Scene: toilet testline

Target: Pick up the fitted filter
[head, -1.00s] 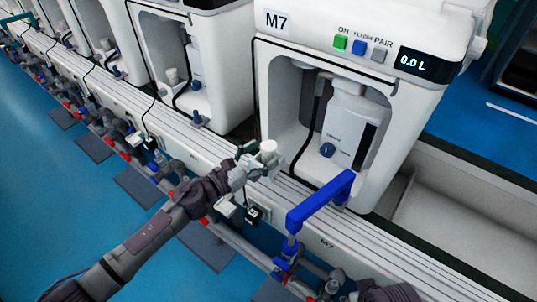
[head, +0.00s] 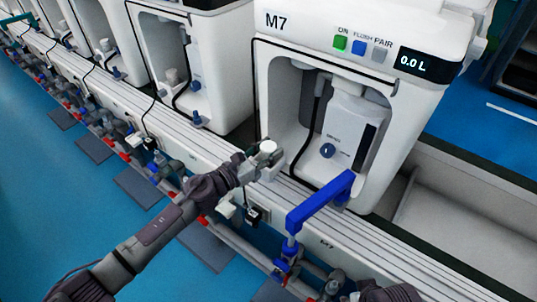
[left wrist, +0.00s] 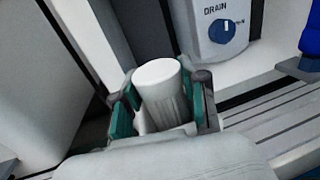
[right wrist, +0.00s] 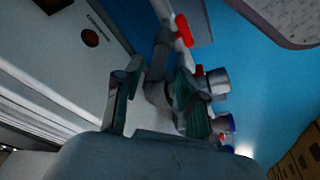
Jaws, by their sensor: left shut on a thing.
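The filter is a white cylinder with a flat round top and a ribbed lower part. In the left wrist view the filter (left wrist: 160,85) stands between the green-padded fingers of my left gripper (left wrist: 163,105), which is shut on it. In the head view the filter's white top (head: 267,147) shows at my left gripper (head: 262,162), in front of the M7 unit's open bay. Its lower end is hidden by the gripper. My right gripper (right wrist: 150,95) is open and empty in the right wrist view, with grey pipework behind its fingers.
The M7 unit (head: 290,75) holds a white tank (head: 350,120) with a blue drain knob (head: 327,150). Grey rails run along the line's front. Blue floor (head: 60,190) lies left.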

